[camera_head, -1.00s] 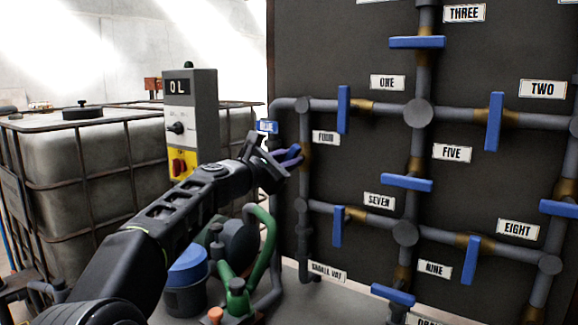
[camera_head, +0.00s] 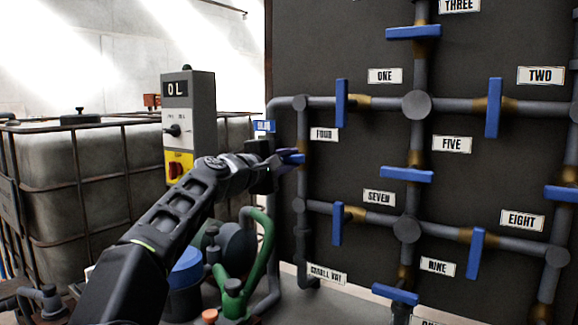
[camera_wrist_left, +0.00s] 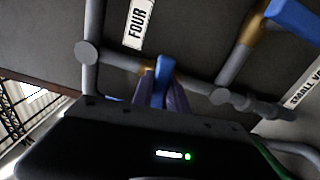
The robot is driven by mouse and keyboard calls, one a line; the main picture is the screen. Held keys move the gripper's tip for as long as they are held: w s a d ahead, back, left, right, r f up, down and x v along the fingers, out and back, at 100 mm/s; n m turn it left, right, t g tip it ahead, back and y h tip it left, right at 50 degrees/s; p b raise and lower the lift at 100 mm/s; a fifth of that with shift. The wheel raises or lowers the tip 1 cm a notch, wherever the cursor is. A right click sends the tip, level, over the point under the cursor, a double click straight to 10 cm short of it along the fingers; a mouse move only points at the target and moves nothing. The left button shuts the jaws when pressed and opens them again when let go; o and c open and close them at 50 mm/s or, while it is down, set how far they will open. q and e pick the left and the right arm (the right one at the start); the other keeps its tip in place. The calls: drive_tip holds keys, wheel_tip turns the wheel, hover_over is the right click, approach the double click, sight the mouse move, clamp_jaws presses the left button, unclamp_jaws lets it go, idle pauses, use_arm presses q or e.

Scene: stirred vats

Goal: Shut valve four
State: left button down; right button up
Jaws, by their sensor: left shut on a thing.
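Valve four is on the upright pipe at the left of the panel, beside the label FOUR (camera_head: 324,134). Its blue handle (camera_head: 293,158) looks roughly level, across the pipe, and is partly hidden by my gripper. My left gripper (camera_head: 283,160) is shut on this handle. In the left wrist view, the blue handle (camera_wrist_left: 164,70) stands between the two dark purplish fingers (camera_wrist_left: 162,93) and crosses the grey pipe (camera_wrist_left: 120,61). The label FOUR (camera_wrist_left: 138,24) is just above it there. My right gripper is not in view.
Valve one's upright blue handle (camera_head: 341,103) and valve seven's handle (camera_head: 337,223) are close to the right. A control box (camera_head: 188,120) stands behind my left arm. A green pipe (camera_head: 264,245) and blue-topped pump (camera_head: 187,270) are below. A caged tank (camera_head: 75,170) is at left.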

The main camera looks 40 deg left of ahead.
use_arm(q)
drive_tip(key=shift+f+m, duration=0.15)
drive_tip(key=shift+m, duration=0.45)
drive_tip(key=c, duration=1.3)
unclamp_jaws()
drive_tip(key=s+b, duration=0.2)
drive_tip(key=s, duration=0.5)
drive_tip(key=shift+s, duration=0.4)
drive_tip(key=shift+d, duration=0.1)
